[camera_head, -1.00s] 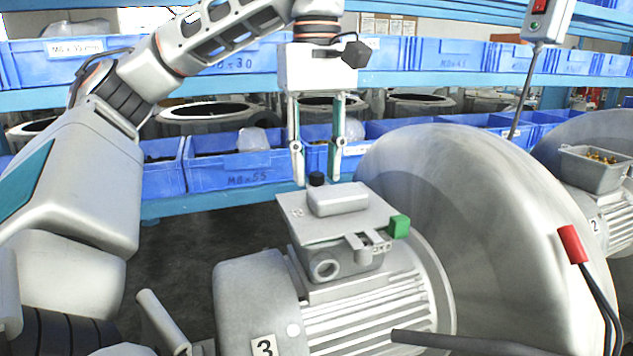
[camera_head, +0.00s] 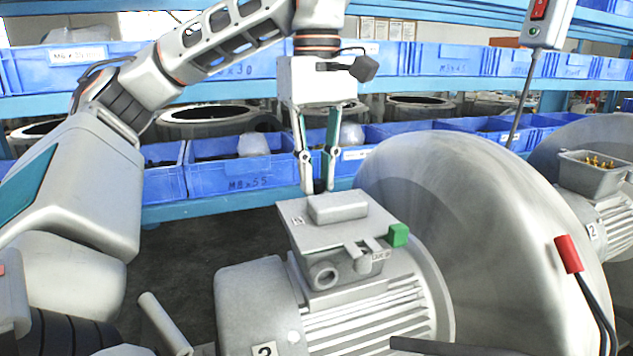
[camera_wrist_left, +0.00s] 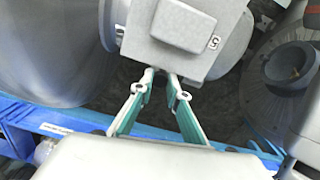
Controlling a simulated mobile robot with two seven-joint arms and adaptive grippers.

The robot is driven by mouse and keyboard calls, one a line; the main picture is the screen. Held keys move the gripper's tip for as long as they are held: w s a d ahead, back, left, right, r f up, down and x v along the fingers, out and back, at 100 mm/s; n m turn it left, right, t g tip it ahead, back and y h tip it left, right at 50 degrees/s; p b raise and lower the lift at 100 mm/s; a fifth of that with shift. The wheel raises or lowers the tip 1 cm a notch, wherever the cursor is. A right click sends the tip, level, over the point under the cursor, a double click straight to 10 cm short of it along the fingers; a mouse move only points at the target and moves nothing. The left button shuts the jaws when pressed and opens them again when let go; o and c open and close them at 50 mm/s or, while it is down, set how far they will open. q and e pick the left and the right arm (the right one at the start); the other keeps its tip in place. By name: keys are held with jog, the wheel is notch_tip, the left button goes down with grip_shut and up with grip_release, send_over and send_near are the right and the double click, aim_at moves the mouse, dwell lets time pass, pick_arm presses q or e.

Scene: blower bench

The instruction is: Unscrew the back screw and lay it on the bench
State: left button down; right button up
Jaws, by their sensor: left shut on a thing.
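The motor (camera_head: 360,310) carries a terminal box with a flat grey lid (camera_head: 305,233) that has a raised block on top. The back screw (camera_head: 319,186) has a black head at the lid's far edge, mostly hidden between my fingertips. My left gripper (camera_head: 319,189) points down from above and is shut on this screw. In the left wrist view my fingertips (camera_wrist_left: 160,73) meet at the edge of the lid (camera_wrist_left: 165,52); the screw is hardly visible there. My right gripper is not in view.
A large rounded blower housing (camera_head: 470,220) stands close on the right. A red-ended cable (camera_head: 568,254) and a hanging switch box (camera_head: 546,22) are further right. Blue bins (camera_head: 240,178) line the shelves behind.

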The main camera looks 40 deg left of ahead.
pick_arm(q)
jog(key=n+p, duration=0.2)
jog(key=n, duration=0.1)
jog(key=shift+r+n, duration=0.1)
jog(key=shift+n, duration=0.2)
jog(key=n+p, duration=0.1)
jog(key=n, duration=1.9)
jog(key=c, duration=2.2)
grip_release()
